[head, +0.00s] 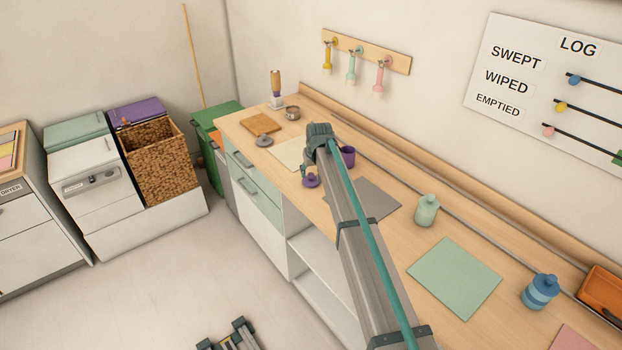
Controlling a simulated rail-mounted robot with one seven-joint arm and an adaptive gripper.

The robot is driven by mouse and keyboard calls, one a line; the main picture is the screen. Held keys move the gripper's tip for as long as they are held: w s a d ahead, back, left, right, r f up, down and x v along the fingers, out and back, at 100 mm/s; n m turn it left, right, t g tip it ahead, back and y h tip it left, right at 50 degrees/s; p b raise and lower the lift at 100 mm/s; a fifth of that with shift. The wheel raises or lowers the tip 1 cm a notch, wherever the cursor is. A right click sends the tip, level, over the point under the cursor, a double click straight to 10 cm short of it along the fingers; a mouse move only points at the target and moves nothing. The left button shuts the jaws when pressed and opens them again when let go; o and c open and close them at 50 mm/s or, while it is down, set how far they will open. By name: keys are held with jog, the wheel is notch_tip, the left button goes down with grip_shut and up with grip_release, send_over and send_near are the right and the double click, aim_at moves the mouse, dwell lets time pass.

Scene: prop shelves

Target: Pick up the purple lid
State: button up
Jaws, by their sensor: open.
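The purple lid (311,181), small and round with a knob on top, lies on the wooden counter near its front edge. A purple jar (348,157) stands a little behind and to the right of it, partly hidden by my arm. My gripper (307,168) is at the far end of my arm, pointing down just above or beside the lid. It is open, though its fingers are small and mostly hidden by the wrist. I cannot tell whether they touch the lid.
A grey mat (375,198) lies right of the lid, and a cream mat (290,152) behind left. A grey lid (264,141) and metal pot (292,113) are farther left. Green (426,210) and blue (540,291) jars stand right. A rail (455,229) runs along the counter's back.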

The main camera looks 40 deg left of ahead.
aim_at(311, 178)
jog(key=shift+p+x, duration=0.35)
jog(key=shift+x, duration=1.1)
jog(key=shift+r, duration=0.1)
grip_shut()
